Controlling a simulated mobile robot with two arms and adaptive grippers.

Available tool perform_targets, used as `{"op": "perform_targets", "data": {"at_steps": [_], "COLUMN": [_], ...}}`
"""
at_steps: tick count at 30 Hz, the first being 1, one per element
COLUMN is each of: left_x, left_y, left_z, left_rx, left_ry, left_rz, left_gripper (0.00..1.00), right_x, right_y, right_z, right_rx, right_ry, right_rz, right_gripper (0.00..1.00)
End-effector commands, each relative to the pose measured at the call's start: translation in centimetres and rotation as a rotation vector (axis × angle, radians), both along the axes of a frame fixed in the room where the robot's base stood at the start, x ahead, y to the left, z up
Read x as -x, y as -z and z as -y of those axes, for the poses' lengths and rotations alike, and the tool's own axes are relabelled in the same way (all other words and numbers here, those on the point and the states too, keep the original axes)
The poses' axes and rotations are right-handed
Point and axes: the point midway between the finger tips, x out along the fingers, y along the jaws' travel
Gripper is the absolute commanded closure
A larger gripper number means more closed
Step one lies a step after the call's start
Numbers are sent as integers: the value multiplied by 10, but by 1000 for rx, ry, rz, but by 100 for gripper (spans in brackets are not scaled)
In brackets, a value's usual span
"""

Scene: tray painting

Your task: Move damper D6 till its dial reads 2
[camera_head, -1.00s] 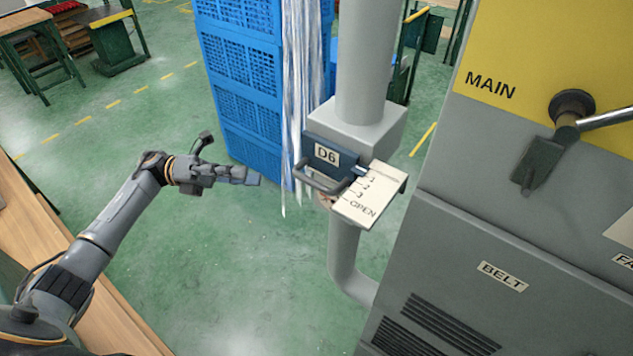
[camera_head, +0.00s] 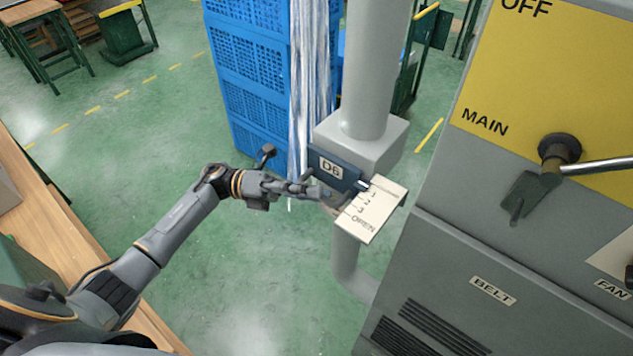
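Damper D6 is a dark blue plate (camera_head: 336,171) labelled D6 on the grey duct box. Its cream dial (camera_head: 375,212) beside it is marked 1, 2, 3 and OPEN. A small pale pointer (camera_head: 363,185) sits at the top end, near the 1; its exact reading is too small to tell. My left gripper (camera_head: 293,172) is at the damper's left side, its lower finger overlapping the handle area, with the other finger standing up apart. It looks open. The handle is mostly hidden, and whether they touch I cannot tell. My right gripper is out of view.
A grey cabinet with a yellow panel (camera_head: 560,90) and a MAIN lever (camera_head: 525,197) stands at right. Blue crates (camera_head: 250,65) and hanging pale strips (camera_head: 308,60) are behind the gripper. A wooden bench (camera_head: 60,240) is at left. The green floor between is clear.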

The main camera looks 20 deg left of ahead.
Motion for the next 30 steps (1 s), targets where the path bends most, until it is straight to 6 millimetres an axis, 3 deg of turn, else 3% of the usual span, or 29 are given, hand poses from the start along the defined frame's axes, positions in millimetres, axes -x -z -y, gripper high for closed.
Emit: {"op": "perform_targets", "data": {"at_steps": [12,18,30], "left_x": [0,0,6], "left_y": [-1,-2,2], "left_z": [9,9,7], "left_rx": [-1,-1,-1], "left_ry": [0,0,0], "left_rz": [1,0,1], "left_gripper": [64,100,100], "right_x": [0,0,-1], "right_y": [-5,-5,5], "right_z": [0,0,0], "right_rx": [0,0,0], "right_ry": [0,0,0], "right_rz": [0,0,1], "right_gripper": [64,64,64]}}
